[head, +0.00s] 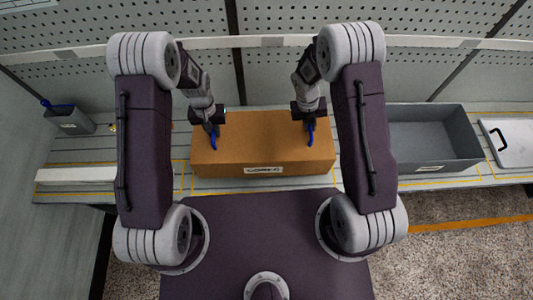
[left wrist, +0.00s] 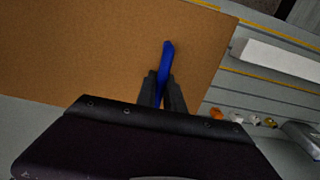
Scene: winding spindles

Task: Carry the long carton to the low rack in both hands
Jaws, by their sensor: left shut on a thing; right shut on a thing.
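The long carton (head: 262,155) is a brown box with a white label on its front side. It lies on the slatted low rack (head: 100,148), inside or over a yellow outline. A blue handle stands at each end of its top. My left gripper (head: 213,132) is shut on the left blue handle, which also shows between the jaws in the left wrist view (left wrist: 167,60). My right gripper (head: 310,122) is shut on the right blue handle. The carton's underside is hidden, so I cannot tell whether it touches the rack.
A grey open bin (head: 470,145) stands on the rack right of the carton. A white lidded item with a black handle (head: 510,140) is at far right. A white bar (head: 75,175) and a grey holder (head: 75,122) are at left. A pegboard wall (head: 280,75) rises behind.

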